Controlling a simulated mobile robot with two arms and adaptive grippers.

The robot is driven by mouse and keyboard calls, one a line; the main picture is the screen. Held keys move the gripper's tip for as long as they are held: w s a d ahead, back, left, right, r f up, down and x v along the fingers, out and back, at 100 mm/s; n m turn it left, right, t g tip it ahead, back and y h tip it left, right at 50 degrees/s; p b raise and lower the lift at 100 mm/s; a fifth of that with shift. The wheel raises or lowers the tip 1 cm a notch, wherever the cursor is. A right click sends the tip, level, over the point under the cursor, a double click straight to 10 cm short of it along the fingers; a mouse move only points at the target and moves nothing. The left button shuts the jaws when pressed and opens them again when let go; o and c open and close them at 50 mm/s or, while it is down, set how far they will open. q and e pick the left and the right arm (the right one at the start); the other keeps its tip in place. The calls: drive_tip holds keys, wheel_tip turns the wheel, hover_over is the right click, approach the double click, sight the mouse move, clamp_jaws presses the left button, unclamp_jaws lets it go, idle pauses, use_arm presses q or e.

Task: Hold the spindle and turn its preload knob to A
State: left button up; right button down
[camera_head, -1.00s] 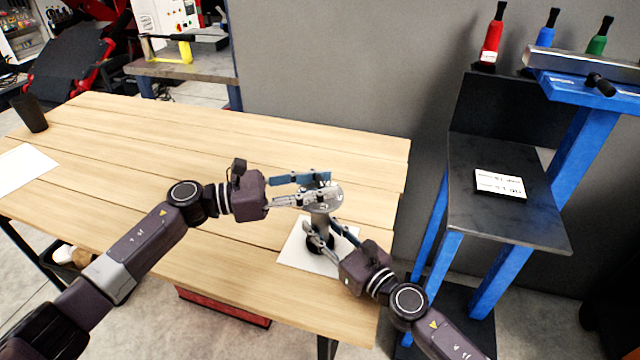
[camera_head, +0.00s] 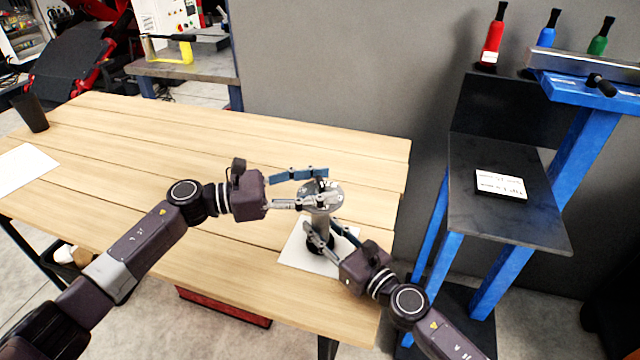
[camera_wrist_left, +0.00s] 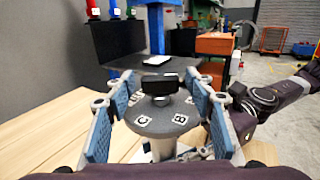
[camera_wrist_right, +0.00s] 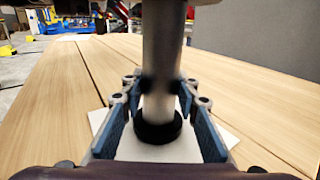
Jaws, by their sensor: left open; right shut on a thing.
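The spindle (camera_head: 319,222) stands upright on a white sheet on the wooden table, its black foot (camera_wrist_right: 158,127) at the bottom. Its round grey top plate (camera_wrist_left: 163,118) carries labels; C and B face the left wrist camera. The dark preload knob (camera_wrist_left: 160,84) sits above the plate's middle. My left gripper (camera_head: 322,185) is open, with its fingers on either side of the knob, apart from it. My right gripper (camera_head: 322,232) is shut on the spindle's column (camera_wrist_right: 160,60), low down above the foot. The knob's pointing direction is hard to tell.
The white sheet (camera_head: 292,255) lies near the table's front right corner. A dark shelf stand with blue legs (camera_head: 520,225) is to the right, holding a white card (camera_head: 500,184). A black cup (camera_head: 30,113) stands far left. The table's middle is clear.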

use_arm(q)
drive_tip(key=v, duration=1.1)
drive_tip(key=shift+a, duration=0.4)
